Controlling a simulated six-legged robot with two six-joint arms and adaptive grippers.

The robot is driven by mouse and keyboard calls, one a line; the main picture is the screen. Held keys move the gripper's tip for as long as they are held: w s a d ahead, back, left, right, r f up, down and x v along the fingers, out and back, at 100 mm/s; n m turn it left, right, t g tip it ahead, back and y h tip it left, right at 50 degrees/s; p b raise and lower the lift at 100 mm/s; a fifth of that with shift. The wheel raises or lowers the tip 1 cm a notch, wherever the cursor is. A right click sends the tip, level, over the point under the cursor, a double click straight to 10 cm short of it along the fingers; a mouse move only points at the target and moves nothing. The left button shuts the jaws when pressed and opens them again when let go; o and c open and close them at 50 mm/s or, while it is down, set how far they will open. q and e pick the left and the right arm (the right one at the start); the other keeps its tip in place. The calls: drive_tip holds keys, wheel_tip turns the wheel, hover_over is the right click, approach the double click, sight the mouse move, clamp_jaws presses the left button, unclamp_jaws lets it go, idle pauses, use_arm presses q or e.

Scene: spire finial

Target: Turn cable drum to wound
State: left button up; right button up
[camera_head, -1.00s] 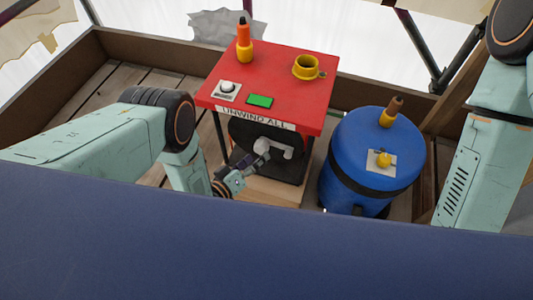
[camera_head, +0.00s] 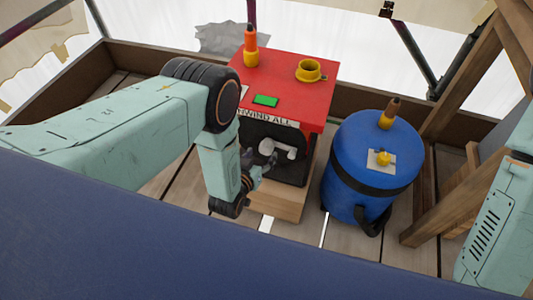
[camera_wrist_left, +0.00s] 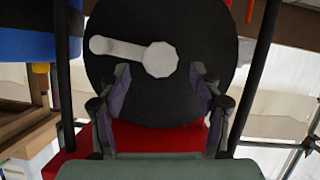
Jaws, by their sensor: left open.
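The cable drum is a black disc (camera_head: 298,168) under the red table, with a pale grey crank (camera_head: 284,152) on its face. In the left wrist view the drum (camera_wrist_left: 215,35) fills the middle, and the crank (camera_wrist_left: 160,60) has a round hub and an arm reaching left to a rounded end. My left gripper (camera_head: 262,163) is in front of the drum, close to the crank. In the left wrist view its two fingers (camera_wrist_left: 160,77) are apart, either side of the crank's hub; I cannot tell whether they touch. My right gripper is out of view.
A blue barrel (camera_head: 350,145) stands close on the right.

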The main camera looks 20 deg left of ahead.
sight(265, 151)
use_arm(q)
drive_tip(key=b+x, duration=0.1)
drive_tip(key=x, duration=0.2)
drive_tip(key=shift+w+f, duration=0.25)
drive_tip(key=shift+f, duration=0.1)
drive_tip(key=shift+w+d+b, duration=0.1)
drive_tip(key=shift+w+b, duration=0.25)
drive_tip(key=shift+w, duration=0.05)
clamp_jaws()
drive_tip(key=shift+s, duration=0.1)
